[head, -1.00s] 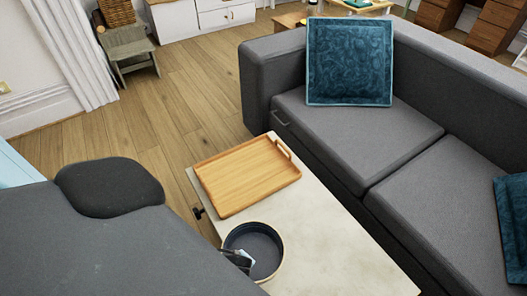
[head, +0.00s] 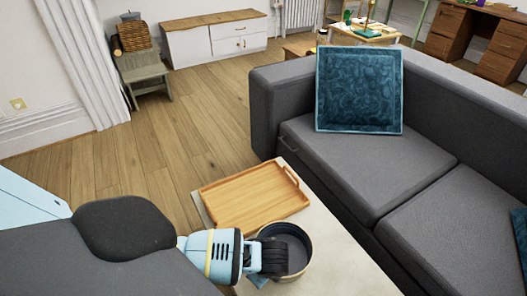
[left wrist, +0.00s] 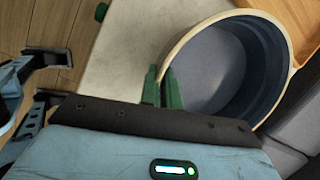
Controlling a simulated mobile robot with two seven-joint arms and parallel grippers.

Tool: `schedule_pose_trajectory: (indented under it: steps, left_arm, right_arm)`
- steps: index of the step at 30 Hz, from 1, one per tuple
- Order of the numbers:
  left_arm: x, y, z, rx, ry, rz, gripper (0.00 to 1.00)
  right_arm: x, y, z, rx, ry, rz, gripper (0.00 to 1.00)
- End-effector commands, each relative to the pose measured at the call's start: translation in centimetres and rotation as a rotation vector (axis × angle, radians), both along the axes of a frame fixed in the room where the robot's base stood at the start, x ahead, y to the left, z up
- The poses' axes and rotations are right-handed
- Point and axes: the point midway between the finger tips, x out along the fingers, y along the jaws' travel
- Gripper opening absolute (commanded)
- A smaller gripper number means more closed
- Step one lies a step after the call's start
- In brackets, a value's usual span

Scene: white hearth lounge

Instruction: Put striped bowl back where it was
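The striped bowl (head: 298,240) has a pale rim and a dark blue-grey inside; stripes are hard to make out. It is at the pale table, just in front of the wooden tray; I cannot tell if it touches the tabletop. My left gripper (head: 283,254) reaches it from the left. In the left wrist view its green fingers (left wrist: 163,88) are close together over the rim of the bowl (left wrist: 215,70), one on each side. My right gripper (left wrist: 52,76) shows at the left of that view, dark fingers apart and empty.
The wooden tray (head: 252,200) lies on the far part of the pale table (head: 340,262). A grey sofa (head: 345,165) with a teal cushion (head: 358,90) stands along the table's right side. Wooden floor (head: 130,165) is open beyond.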

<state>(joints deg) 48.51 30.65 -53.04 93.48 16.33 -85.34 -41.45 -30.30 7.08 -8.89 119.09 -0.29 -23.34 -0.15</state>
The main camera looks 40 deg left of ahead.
Motion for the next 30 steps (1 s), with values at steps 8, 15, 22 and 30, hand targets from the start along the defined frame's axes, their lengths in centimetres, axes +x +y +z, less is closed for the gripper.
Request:
schedule_pose_trajectory:
  steps: [8,15,22,30]
  left_arm:
    - [-0.3,-0.1,-3.2,-0.001,0.005,-0.001,0.0]
    - [-0.3,-0.1,-3.2,0.0,0.005,-0.002,0.0]
    - [-0.5,0.0,-3.5,0.001,0.009,-0.002,0.15]
    - [-0.5,0.0,-3.5,0.001,0.009,-0.002,0.26]
  right_arm:
    - [-0.3,0.0,-1.0,0.0,0.01,-0.002,0.36]
    - [0.1,0.1,-0.7,0.001,0.001,-0.003,0.36]
    - [0.2,0.1,-0.7,0.001,-0.001,-0.003,0.36]
    - [0.1,0.1,-0.8,0.0,0.002,-0.003,0.36]
